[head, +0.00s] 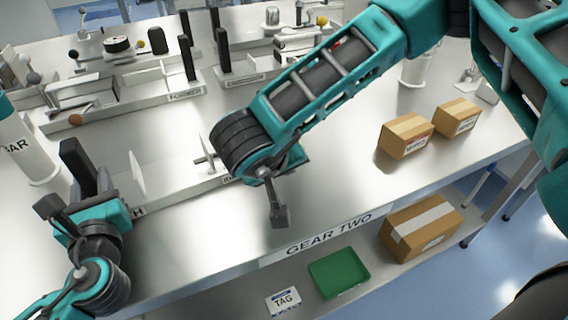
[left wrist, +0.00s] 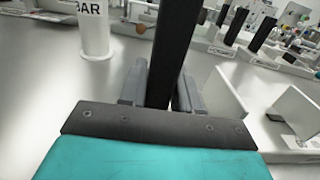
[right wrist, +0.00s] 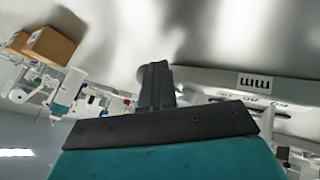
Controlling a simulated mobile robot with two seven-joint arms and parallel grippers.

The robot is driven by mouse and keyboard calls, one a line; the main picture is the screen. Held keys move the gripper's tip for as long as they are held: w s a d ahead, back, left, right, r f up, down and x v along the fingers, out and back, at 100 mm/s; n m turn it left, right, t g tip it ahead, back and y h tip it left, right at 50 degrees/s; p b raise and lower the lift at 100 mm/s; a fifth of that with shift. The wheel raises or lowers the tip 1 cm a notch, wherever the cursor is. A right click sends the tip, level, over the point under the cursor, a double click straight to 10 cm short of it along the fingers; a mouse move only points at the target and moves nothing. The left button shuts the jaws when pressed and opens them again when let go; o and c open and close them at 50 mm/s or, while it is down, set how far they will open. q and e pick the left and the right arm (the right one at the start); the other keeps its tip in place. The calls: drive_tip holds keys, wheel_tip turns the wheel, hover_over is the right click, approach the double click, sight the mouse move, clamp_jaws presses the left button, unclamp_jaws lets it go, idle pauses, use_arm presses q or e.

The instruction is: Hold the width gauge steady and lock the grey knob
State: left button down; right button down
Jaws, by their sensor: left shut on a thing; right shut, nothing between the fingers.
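The width gauge is a low metal rail (head: 180,188) with upright pale plates, one at its left (head: 137,175) and one near my right wrist. A black upright post (head: 76,160) stands at its left end. My left gripper (head: 80,195) is shut on this post, and the left wrist view shows the post (left wrist: 172,50) between the fingers. My right gripper (head: 280,212) is shut and empty, in front of the rail's right part.
A white cylinder marked BAR (head: 25,150) stands at the left. Other fixtures, one labelled FORMER (head: 185,93), line the back. Two cardboard boxes (head: 405,135) (head: 456,117) sit at the right. The bench front is clear. A green tray (head: 340,272) lies on the shelf below.

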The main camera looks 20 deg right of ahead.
use_arm(q)
drive_tip(key=shift+a+f, duration=0.25)
drive_tip(key=shift+f, duration=0.4)
use_arm(e)
drive_tip(key=s+a+r, duration=0.2)
drive_tip(key=s+r, duration=0.4)
drive_tip(key=r, duration=0.1)
drive_tip(key=shift+s+r, duration=0.15)
drive_tip(key=shift+r, duration=0.2)
use_arm(q)
drive_tip(key=shift+r+p, duration=0.35)
drive_tip(key=shift+p, duration=0.25)
use_arm(e)
drive_tip(key=shift+a+r, duration=0.1)
drive_tip(key=shift+r, duration=0.45)
use_arm(q)
drive_tip(key=c, duration=1.2)
unclamp_jaws()
drive_tip(key=shift+c, duration=0.2)
drive_tip(key=o, duration=0.5)
drive_tip(key=shift+w+r, duration=0.1)
drive_tip(key=shift+r, duration=0.15)
drive_tip(key=s, duration=0.8)
drive_tip(key=s+d, duration=0.1)
drive_tip(key=s, duration=0.3)
